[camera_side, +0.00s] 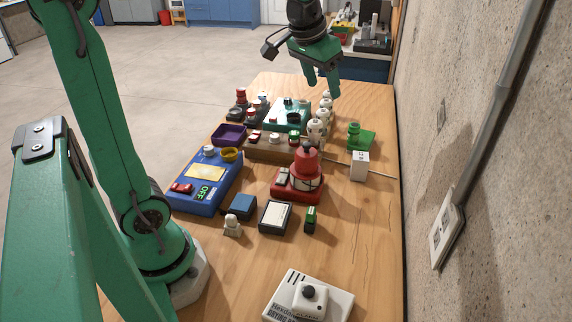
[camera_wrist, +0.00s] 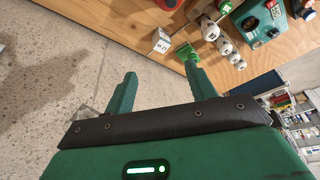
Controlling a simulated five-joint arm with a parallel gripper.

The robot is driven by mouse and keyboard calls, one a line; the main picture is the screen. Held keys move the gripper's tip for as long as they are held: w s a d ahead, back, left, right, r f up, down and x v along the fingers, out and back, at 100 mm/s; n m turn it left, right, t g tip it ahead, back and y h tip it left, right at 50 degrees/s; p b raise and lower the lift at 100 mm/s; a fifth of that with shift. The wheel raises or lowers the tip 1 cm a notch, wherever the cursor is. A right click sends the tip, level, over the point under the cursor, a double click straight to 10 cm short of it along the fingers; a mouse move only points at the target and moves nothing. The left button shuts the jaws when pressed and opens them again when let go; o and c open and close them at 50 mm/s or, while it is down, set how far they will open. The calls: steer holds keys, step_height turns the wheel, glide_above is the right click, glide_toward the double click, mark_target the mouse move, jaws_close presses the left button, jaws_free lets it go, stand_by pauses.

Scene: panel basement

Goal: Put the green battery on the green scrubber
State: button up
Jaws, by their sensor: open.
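A small green block with dark parts (camera_side: 310,218), which looks like the green battery, stands on the table right of a dark tablet-like box. A bright green piece with a flat slab and a raised round part (camera_side: 364,139), which looks like the green scrubber, lies near the table's right edge. It also shows in the wrist view (camera_wrist: 186,53), just beyond the right fingertip. My gripper (camera_side: 324,92) is open and empty, high above the far part of the table. In the wrist view, nothing is between its fingers (camera_wrist: 160,70). The battery is not clear there.
A white cube (camera_side: 359,166) stands near the scrubber. White knobbed figures (camera_side: 316,132), a red lantern-like device (camera_side: 305,170) and a blue panel (camera_side: 206,182) crowd the middle. A white box (camera_side: 309,298) is in front. A concrete wall (camera_side: 480,120) rises at right.

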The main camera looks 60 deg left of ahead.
steer(key=s+d+f, duration=0.2)
steer(key=s+f, duration=0.1)
steer(key=s, duration=0.6)
steer(key=s+d+f+m+t, duration=0.1)
steer(key=s+d+f, duration=0.1)
steer(key=s, duration=0.7)
steer(key=shift+d+f, duration=0.15)
steer(key=shift+f, duration=0.4)
